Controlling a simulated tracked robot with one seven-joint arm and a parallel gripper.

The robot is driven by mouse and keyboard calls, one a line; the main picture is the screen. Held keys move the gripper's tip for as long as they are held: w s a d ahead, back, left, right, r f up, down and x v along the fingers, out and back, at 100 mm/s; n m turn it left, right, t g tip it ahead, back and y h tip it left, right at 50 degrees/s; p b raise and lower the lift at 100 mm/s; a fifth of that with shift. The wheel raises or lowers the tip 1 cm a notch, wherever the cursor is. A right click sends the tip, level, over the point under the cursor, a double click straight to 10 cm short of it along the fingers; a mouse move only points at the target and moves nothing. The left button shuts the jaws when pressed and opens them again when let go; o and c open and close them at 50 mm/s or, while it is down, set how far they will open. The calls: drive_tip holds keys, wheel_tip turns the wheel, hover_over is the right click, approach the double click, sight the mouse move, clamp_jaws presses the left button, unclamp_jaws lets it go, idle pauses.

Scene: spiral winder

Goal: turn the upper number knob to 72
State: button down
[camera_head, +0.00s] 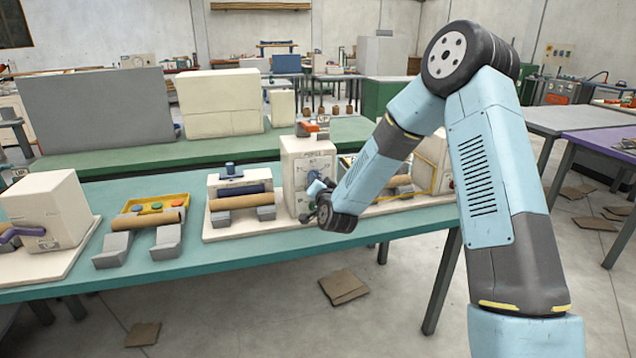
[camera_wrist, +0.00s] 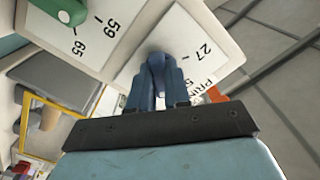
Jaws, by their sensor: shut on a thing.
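A blue knob (camera_wrist: 157,62) on a white dial plate (camera_wrist: 212,38) sits between my gripper's fingers (camera_wrist: 159,88) in the wrist view. The fingers are shut on it. The plate shows 27 and part of a printed word; its other marks are mostly covered by my gripper. A second knob, green (camera_wrist: 66,9), is at the upper left, beside the numbers 59 and 65. In the head view my gripper (camera_head: 318,189) is at the front of the cream box (camera_head: 308,157) that carries the dials. The knob's pointing direction is hard to read.
The box stands on a teal table (camera_head: 190,262). To its left are a brown roll on grey supports (camera_head: 240,201), a yellow tray with coloured buttons (camera_head: 157,204) and another cream box (camera_head: 48,207). Another machine part is partly hidden behind my arm.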

drive_tip(key=shift+w+d+r+m, duration=0.1)
drive_tip(key=shift+d+m, duration=0.05)
drive_tip(key=shift+m, duration=0.9)
drive_tip(key=shift+w+d+m, duration=0.1)
drive_tip(key=shift+d+m, duration=0.05)
drive_tip(key=shift+m, duration=0.9)
drive_tip(key=c, duration=1.1)
unclamp_jaws()
drive_tip(key=shift+a, duration=0.15)
drive_tip(key=shift+s+a+r, duration=0.1)
drive_tip(key=v, duration=1.3)
drive_tip(key=shift+s, duration=0.4)
